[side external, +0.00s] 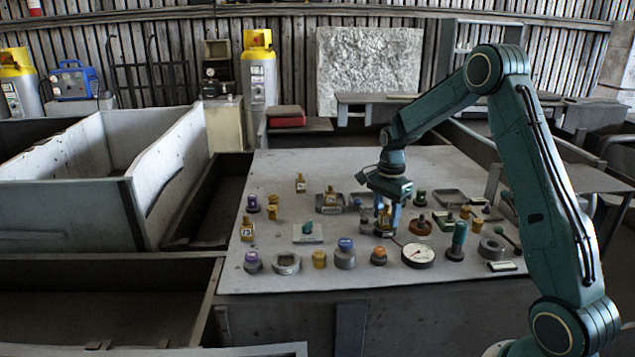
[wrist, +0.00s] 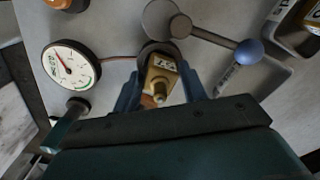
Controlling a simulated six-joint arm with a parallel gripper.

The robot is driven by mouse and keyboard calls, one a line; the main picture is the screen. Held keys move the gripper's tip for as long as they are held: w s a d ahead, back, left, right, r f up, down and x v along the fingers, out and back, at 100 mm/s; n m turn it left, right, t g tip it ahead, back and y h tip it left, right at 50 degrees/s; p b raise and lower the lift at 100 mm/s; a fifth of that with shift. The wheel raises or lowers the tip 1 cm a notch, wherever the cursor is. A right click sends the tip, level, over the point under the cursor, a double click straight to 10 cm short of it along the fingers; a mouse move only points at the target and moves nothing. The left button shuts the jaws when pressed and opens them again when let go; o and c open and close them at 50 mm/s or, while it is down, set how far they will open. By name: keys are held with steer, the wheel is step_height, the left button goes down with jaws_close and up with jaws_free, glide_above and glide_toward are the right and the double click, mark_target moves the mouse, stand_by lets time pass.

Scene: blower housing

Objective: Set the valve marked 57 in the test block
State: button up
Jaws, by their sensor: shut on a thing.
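My gripper (side external: 387,213) points down over the right middle of the table. In the wrist view its two blue fingers (wrist: 161,88) stand on either side of a brass valve (wrist: 160,72) and are shut on it. The valve has a pale tag whose number I cannot read surely. A round grey piece, seemingly the test block (wrist: 149,47), shows just beyond the valve, with the thin hose of a dial gauge (wrist: 71,66) running to it. Whether the valve is seated in it or above it I cannot tell. The gauge (side external: 418,254) also shows in the side view.
A green cylinder (side external: 457,241) and an orange-topped part (side external: 379,256) stand close to the gauge. A blue-knobbed rod (wrist: 248,52) lies near my right finger.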

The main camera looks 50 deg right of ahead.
steer(key=shift+f, duration=0.5)
steer(key=o, duration=1.8)
steer(key=shift+c, duration=0.2)
steer(key=shift+r, duration=0.15)
steer(key=shift+r, duration=3.65)
